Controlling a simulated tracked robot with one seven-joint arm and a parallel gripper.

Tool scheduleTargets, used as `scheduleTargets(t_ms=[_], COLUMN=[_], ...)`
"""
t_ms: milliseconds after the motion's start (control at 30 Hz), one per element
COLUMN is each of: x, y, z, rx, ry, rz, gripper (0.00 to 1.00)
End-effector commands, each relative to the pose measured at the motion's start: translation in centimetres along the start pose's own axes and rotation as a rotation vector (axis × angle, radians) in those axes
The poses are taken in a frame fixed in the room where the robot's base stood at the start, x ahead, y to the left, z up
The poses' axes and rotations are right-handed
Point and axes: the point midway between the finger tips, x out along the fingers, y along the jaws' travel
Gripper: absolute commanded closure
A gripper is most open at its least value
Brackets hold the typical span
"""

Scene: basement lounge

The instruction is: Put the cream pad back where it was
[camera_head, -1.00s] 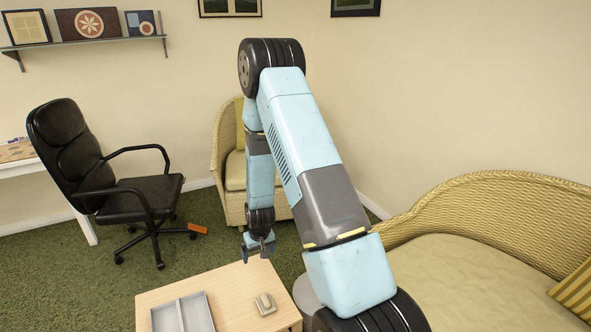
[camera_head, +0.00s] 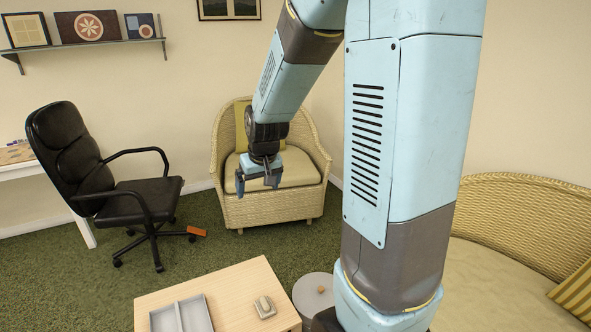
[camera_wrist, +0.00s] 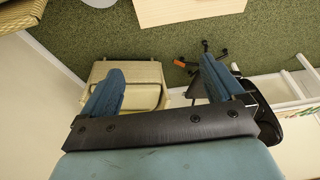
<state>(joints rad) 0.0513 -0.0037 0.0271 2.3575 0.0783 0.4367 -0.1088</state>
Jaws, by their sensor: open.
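A small cream-grey block (camera_head: 265,307) lies on the light wooden table (camera_head: 236,288); I cannot tell whether it is the cream pad. The wicker armchair (camera_head: 268,208) at the back has a cream seat cushion (camera_head: 288,172). No other clear cream pad shows. My gripper (camera_head: 258,182) is open and empty, pointing down; in the head view it shows over the armchair's front, well beyond the table. In the wrist view my gripper's fingers (camera_wrist: 162,70) are spread apart, with the armchair (camera_wrist: 148,73) behind them and nothing between them held.
A grey divided tray (camera_head: 182,314) is on the table. A round grey stool (camera_head: 312,298) with a small tan piece (camera_head: 321,289) stands beside it. A black office chair (camera_head: 130,196) is at left, near an orange item (camera_head: 197,231). A wicker sofa (camera_head: 530,220) is at right. Green carpet is open between.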

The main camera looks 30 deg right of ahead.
Motion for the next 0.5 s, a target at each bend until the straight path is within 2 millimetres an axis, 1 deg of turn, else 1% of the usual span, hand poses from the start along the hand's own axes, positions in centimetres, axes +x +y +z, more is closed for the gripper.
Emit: scheduleTargets(t_ms=[33,100,267,300,500], x=[-1.8,-3.8,-8.3,-9.4,-14.3], y=[-0.1,-0.1,-0.2,-0.2,-0.2], z=[0.4,1.1,3.1,3.7,7.0], rx=[-0.001,-0.001,0.001,0.001,0.002], ry=[0.014,0.024,0.048,0.053,0.083], rz=[0.001,0.002,0.006,0.006,0.012], gripper=[0.05,0.05,0.05,0.05,0.05])
